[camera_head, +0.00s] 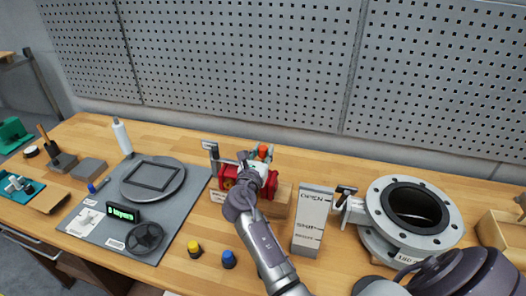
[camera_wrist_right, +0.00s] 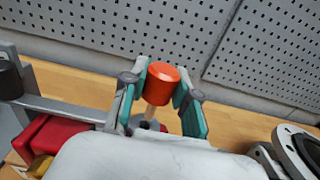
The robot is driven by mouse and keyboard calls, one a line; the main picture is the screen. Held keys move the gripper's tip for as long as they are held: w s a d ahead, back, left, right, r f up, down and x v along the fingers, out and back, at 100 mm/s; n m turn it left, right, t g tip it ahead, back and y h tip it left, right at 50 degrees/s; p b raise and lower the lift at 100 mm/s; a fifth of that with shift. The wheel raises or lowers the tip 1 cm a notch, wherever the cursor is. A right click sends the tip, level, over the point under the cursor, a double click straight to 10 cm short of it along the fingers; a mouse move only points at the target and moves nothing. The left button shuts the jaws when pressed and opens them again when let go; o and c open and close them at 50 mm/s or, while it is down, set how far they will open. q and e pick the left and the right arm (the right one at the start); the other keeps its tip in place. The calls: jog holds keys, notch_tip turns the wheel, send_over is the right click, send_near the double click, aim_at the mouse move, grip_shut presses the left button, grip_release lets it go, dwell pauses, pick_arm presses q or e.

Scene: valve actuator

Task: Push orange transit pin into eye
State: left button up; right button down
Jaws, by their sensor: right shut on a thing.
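The orange transit pin (camera_wrist_right: 162,84) has an orange cylindrical head on a pale shank, upright in the right wrist view. My right gripper (camera_wrist_right: 160,100) has teal finger pads on both sides of the pin and is shut on it. In the head view the orange head (camera_head: 263,151) shows just above the gripper (camera_head: 258,157), over the red valve actuator (camera_head: 231,175). Red actuator parts (camera_wrist_right: 62,150) also show at the lower left of the wrist view. The eye is not clearly visible, so I cannot tell how deep the pin sits. My left gripper is not in view.
A grey block marked OPEN and SHIP (camera_head: 312,215) stands right of the actuator, close to a large flanged valve (camera_head: 437,242). Yellow (camera_head: 194,249) and blue (camera_head: 229,259) knobs stand in front. A grey mat (camera_head: 177,223) lies left. A perforated wall (camera_head: 240,60) rises behind.

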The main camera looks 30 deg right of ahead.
jog(key=shift+f+b, duration=1.4)
jog(key=shift+f, duration=0.75)
jog(key=c, duration=0.8)
grip_release()
jog(key=v, duration=0.7)
jog(key=shift+s+a, duration=0.2)
